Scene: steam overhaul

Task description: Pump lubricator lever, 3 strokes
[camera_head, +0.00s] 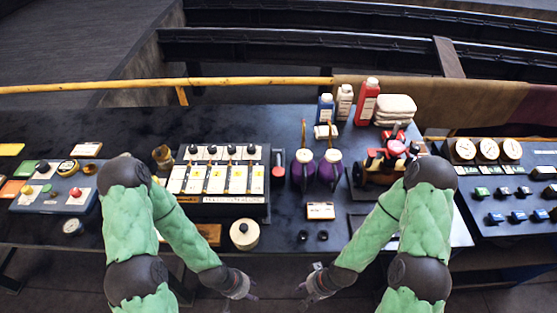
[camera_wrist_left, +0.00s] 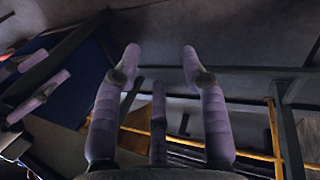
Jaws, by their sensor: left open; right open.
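A black box (camera_head: 222,206) with several white-and-yellow plates and black knobs stands mid-table. A short lever with a red grip (camera_head: 278,163) stands at its right end; I take this to be the lubricator lever. My left gripper (camera_head: 248,288) is open and empty, low in front of the table's front edge, well apart from the lever. Its spread purple fingers also show in the left wrist view (camera_wrist_left: 160,58), with nothing between them. My right gripper (camera_head: 306,288) is open and empty, to the right of the left one, also in front of the table. The lever is not seen in the left wrist view.
Two purple oil cans (camera_head: 330,170) with thin spouts stand just right of the lever. A round cream-lidded pot (camera_head: 244,235) sits at the front edge. A red model engine (camera_head: 392,155), bottles (camera_head: 367,102) and a gauge panel (camera_head: 488,151) are further right. A button box (camera_head: 55,194) is at left.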

